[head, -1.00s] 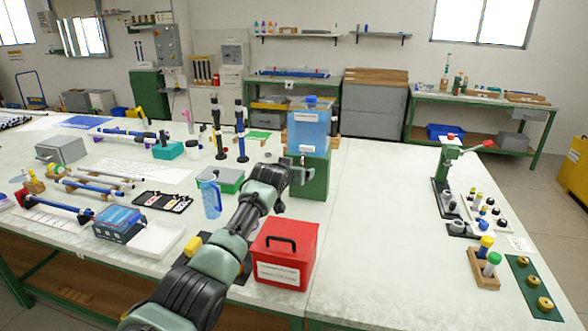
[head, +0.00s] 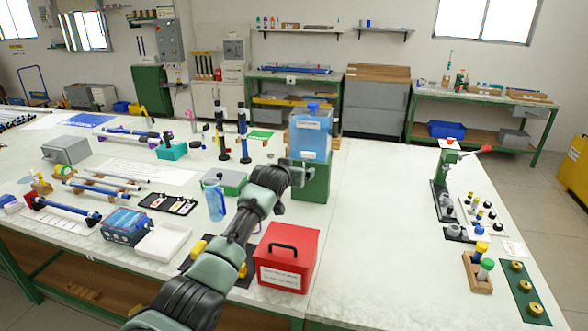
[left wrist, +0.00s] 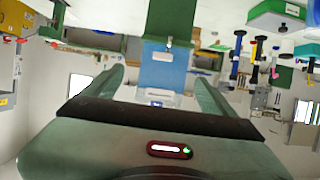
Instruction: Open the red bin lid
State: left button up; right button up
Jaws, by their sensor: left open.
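The red bin (head: 287,262) stands near the front edge of the table, right of my left forearm. Its lid (head: 290,236) is closed and carries a black handle (head: 283,247); a white label is on its front. My left gripper (head: 301,173) is beyond the bin, in front of the blue tank (head: 311,142) on its green base (head: 312,188). In the left wrist view, my left gripper (left wrist: 160,78) has its fingers apart, with the blue tank (left wrist: 163,68) visible upside down between them. I cannot tell whether they touch it. My right gripper is not in view.
A blue jug (head: 215,200), a white tray (head: 163,241) and a blue box (head: 125,225) stand left of my arm. A green press (head: 447,168) and a wooden holder (head: 478,272) are at the right. The table between the bin and press is clear.

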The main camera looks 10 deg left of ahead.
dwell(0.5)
pick_arm(q)
jog(key=b+v, duration=0.1)
jog(key=v, duration=0.7)
jog(key=shift+b, duration=0.3)
